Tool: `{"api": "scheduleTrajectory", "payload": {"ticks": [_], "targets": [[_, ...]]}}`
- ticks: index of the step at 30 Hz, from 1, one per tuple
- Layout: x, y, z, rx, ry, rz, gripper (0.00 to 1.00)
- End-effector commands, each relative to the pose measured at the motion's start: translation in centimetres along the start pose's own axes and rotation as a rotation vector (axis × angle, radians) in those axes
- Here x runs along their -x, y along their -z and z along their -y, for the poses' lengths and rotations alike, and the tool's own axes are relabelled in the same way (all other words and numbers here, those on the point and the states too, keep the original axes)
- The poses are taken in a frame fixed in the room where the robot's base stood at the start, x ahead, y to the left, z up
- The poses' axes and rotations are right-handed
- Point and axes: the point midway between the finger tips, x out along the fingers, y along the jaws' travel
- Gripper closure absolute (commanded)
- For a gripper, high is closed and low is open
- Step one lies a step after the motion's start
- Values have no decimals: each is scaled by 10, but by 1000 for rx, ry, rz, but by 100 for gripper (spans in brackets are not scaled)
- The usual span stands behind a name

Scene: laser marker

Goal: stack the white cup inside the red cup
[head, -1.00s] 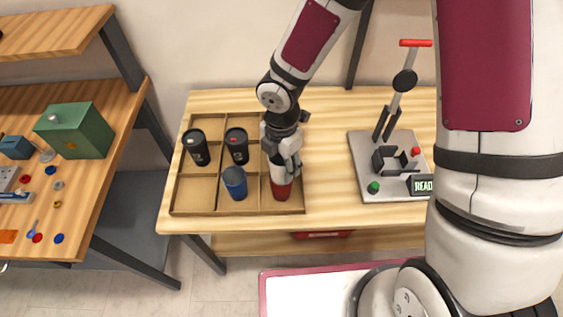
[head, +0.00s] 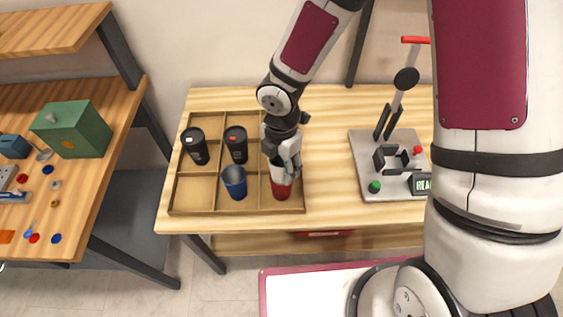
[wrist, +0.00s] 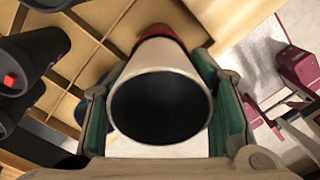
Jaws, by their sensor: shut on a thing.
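The white cup (head: 277,171) is in my gripper (head: 284,168), above and partly in the red cup (head: 281,190). In the wrist view, the white cup (wrist: 161,62) has its dark open mouth toward the camera, and the fingers of my gripper (wrist: 160,105) press its two sides. A rim of the red cup (wrist: 158,30) shows around the white cup's far end. The red cup stands in the front right compartment of the wooden tray (head: 190,190). How deep the white cup sits is hard to tell.
A blue cup (head: 235,183) stands in the compartment just left of the red cup. Two black cups, one at the back left (head: 195,146) and one at the back middle (head: 236,144), stand in the tray. The laser marker machine (head: 390,165) is to the right, with bare table between.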

Motion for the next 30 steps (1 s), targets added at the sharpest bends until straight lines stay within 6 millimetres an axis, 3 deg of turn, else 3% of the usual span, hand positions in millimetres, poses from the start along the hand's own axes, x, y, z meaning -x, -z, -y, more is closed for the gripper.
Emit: {"api": "scheduleTrajectory", "payload": {"ticks": [21,22,24,30], "targets": [[-17,0,0,0,0,0,62],[-16,0,0,0,0,0,44],[-16,0,0,0,0,0,28],[-16,0,0,-1,0,-1,27]]}}
